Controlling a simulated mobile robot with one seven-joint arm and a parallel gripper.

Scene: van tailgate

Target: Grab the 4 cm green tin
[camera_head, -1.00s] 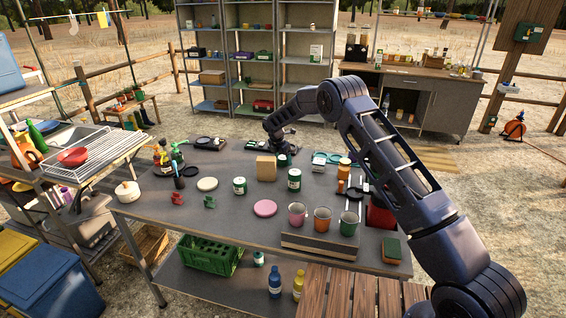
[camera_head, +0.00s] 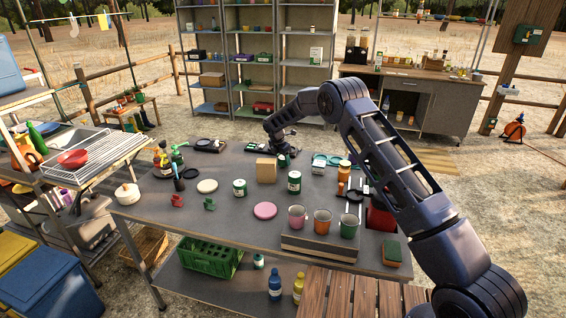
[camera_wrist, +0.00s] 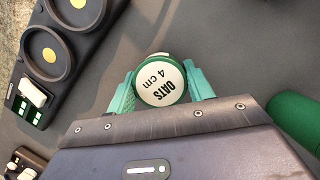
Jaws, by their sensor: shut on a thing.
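The green tin (camera_wrist: 161,80) sits between the two teal fingers of my gripper (camera_wrist: 161,92) in the wrist view. Its white lid reads "OATS 4 cm". My gripper is shut on it, with one finger on each side. In the head view the tin (camera_head: 283,160) shows small at the far side of the grey table, beneath my gripper (camera_head: 281,153). Whether it touches the table or is lifted cannot be told. Two more green-and-white tins stand nearer on the table: one at the middle (camera_head: 240,187) and one to its right (camera_head: 294,181).
A tan box (camera_head: 266,170) stands close in front of the held tin. A device with two round dark plates (camera_wrist: 45,50) lies left in the wrist view. Cups stand at the table's front.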

